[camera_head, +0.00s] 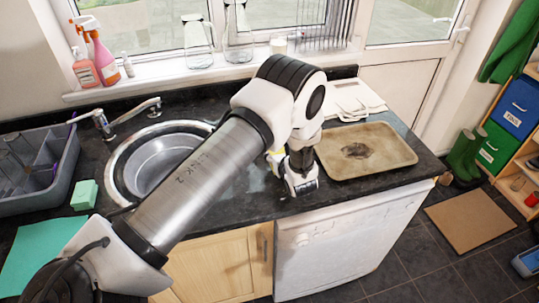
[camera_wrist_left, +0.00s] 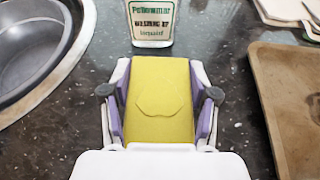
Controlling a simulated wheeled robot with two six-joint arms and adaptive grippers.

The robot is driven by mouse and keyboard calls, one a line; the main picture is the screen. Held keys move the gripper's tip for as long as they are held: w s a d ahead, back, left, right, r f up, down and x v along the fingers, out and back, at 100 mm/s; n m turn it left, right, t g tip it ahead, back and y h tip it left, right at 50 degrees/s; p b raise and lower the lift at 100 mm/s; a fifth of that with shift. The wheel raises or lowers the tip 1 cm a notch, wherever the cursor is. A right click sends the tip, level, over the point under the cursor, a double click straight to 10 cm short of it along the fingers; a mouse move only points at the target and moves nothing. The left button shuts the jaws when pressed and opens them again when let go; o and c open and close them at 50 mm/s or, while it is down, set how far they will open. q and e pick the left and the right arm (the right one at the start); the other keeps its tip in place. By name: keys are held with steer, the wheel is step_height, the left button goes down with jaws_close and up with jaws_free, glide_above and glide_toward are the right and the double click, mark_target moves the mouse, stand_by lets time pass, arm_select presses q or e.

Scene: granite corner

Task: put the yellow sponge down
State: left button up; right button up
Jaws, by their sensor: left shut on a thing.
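The yellow sponge (camera_wrist_left: 160,112) lies lengthwise between the pads of my left gripper (camera_wrist_left: 160,72) in the left wrist view. The gripper is shut on its two long sides. In the head view my left gripper (camera_head: 300,181) is over the dark worktop, between the sink and the brown tray; the arm and wrist hide most of the sponge there. I cannot tell whether the sponge touches the worktop. My right gripper is not in view.
A labelled bottle (camera_wrist_left: 152,24) stands just beyond the sponge. The sink (camera_head: 150,165) is on the left. The brown tray (camera_head: 365,149) lies on the right, with white boards (camera_head: 356,98) behind it. A green sponge (camera_head: 84,195) sits beside the grey dish rack (camera_head: 38,168).

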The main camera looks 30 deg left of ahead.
arm_select(q)
steer(key=shift+s+a+f, duration=0.1)
steer(key=shift+a, duration=0.75)
steer(key=shift+s+a, duration=0.1)
steer(key=shift+a, duration=0.25)
steer(key=f, duration=0.1)
steer(key=f+b, duration=0.1)
steer(key=f, duration=0.1)
steer(key=shift+s+d+f, duration=0.15)
steer(key=shift+s+f, duration=0.05)
steer(key=shift+w, duration=0.15)
steer(key=o, duration=1)
